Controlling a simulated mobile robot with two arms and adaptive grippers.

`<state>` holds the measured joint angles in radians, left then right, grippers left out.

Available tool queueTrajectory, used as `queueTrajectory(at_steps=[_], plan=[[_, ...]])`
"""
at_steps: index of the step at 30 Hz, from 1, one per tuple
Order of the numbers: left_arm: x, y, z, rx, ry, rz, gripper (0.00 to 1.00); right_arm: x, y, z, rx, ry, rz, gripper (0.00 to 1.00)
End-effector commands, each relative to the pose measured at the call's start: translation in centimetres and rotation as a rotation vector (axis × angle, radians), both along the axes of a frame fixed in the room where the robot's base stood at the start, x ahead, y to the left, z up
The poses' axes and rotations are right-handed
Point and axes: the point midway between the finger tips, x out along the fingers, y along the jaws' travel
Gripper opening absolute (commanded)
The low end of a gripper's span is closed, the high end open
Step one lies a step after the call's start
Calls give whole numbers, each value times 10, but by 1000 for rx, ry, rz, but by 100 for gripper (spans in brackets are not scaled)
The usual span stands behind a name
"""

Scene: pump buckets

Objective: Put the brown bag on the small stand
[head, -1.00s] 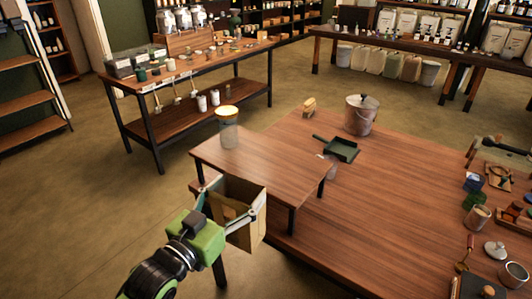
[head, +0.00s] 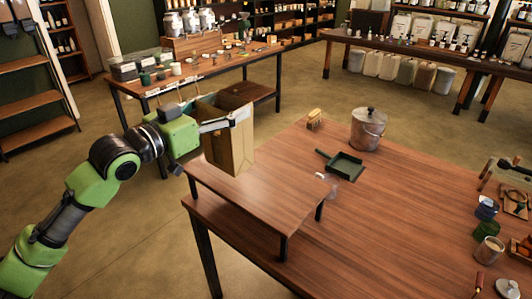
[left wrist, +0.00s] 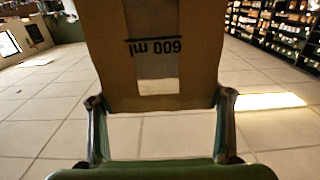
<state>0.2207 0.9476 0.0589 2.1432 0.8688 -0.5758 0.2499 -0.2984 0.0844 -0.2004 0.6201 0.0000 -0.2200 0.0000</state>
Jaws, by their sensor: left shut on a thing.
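The brown paper bag (head: 233,148) is upright in the head view, with its open top facing up. My left gripper (head: 222,122) is shut on its upper part. The small stand (head: 265,195) is a low wooden platform with dark legs on the big table. The bag's bottom appears over the stand's far left part; I cannot tell whether it touches. In the left wrist view the bag (left wrist: 190,75) fills the space between the fingers and shows an upside-down "600 ml" print. My right gripper is not in view.
The big table (head: 400,225) holds a metal bucket (head: 367,130), a brush (head: 314,119) and a dark dustpan (head: 341,164) beyond the stand. Cups and small tools lie at the right. The stand's near and right top is clear.

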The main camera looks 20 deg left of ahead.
Motion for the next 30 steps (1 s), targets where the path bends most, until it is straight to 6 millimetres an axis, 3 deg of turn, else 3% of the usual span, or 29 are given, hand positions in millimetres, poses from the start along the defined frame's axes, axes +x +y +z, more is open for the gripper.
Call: queueTrajectory(at_steps=[2, 13, 21, 30], plan=[[8, -11, 1, -7, -7, -4, 17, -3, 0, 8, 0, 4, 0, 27], [53, -62, -32, -6, -3, -4, 17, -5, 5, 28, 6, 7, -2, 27], [73, -83, -71, -3, -4, -2, 17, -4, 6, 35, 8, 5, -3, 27], [84, -94, -90, -4, -5, -2, 17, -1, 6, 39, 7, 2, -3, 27]])
